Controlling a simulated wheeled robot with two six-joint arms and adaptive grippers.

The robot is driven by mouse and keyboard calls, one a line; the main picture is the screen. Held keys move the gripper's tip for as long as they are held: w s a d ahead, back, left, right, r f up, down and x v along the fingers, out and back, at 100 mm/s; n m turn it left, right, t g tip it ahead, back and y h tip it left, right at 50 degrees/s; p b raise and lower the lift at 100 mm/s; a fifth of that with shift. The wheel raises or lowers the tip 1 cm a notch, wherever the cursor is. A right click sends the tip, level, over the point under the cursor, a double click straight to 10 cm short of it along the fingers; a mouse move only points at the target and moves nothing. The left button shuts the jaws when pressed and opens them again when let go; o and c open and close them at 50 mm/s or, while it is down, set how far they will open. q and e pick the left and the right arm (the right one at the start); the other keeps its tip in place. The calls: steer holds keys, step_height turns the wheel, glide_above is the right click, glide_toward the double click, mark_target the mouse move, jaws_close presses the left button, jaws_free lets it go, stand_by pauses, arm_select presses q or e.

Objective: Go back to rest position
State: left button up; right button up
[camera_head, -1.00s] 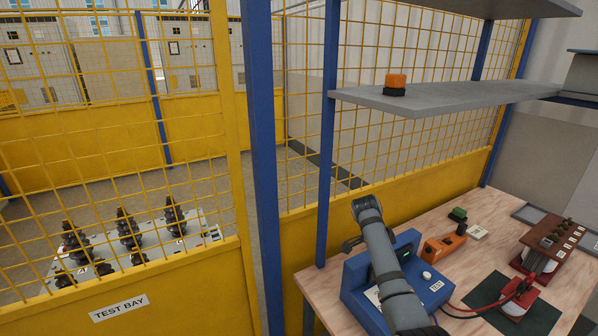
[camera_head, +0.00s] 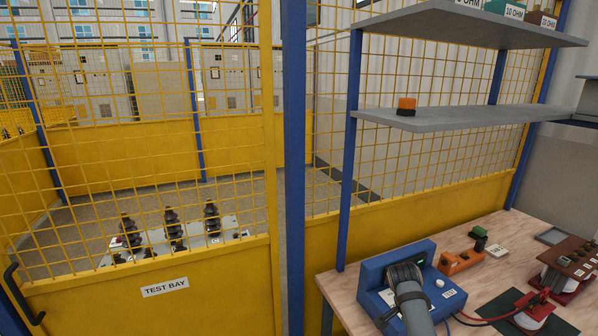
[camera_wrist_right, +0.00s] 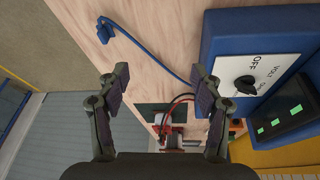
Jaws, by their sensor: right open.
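My right gripper (camera_wrist_right: 160,80) is open and empty in the right wrist view, with its two fingers spread apart above the wooden bench. The blue tester box (camera_wrist_right: 222,40), with its knob and OFF label, lies at the right there, close to the right finger. In the head view my right arm rises from the bottom edge and covers part of the blue tester box (camera_head: 432,258); the gripper itself is mostly hidden there. My left gripper is not in view.
The wooden bench (camera_head: 345,285) also holds an orange device (camera_head: 462,262), a dark green mat with a red clamp (camera_head: 533,308) and red leads. A grey shelf (camera_head: 470,117) overhangs the bench. Yellow TEST BAY fencing (camera_head: 150,300) stands at the left.

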steer(key=s+a+f+n+t+y, duration=0.1)
steer(key=s+f+n, duration=0.25)
steer(key=s, duration=0.35)
steer(key=s+a+f+n+t, duration=0.1)
steer(key=s+a+f+n, duration=0.1)
steer(key=s+n, duration=0.4)
steer(key=s+a+r+n+t+y, duration=0.1)
steer(key=s+a+r+n, duration=0.15)
steer(key=s, duration=0.45)
steer(key=s+a+r+n+t+y, duration=0.1)
steer(key=s+a+n, duration=0.1)
steer(key=s+n, duration=0.3)
steer(key=s+d+f+m+g, duration=0.1)
steer(key=s+d+f, duration=0.1)
steer(key=f, duration=1.3)
steer(key=s+d+f+g, duration=0.1)
steer(key=s+f, duration=0.2)
steer(key=f, duration=1.2)
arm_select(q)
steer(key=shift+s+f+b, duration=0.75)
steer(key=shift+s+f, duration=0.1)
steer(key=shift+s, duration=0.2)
arm_select(e)
steer(key=s+d+f+g, duration=0.1)
steer(key=s+f, duration=1.3)
steer(key=s, duration=0.3)
steer(key=shift+f, duration=0.15)
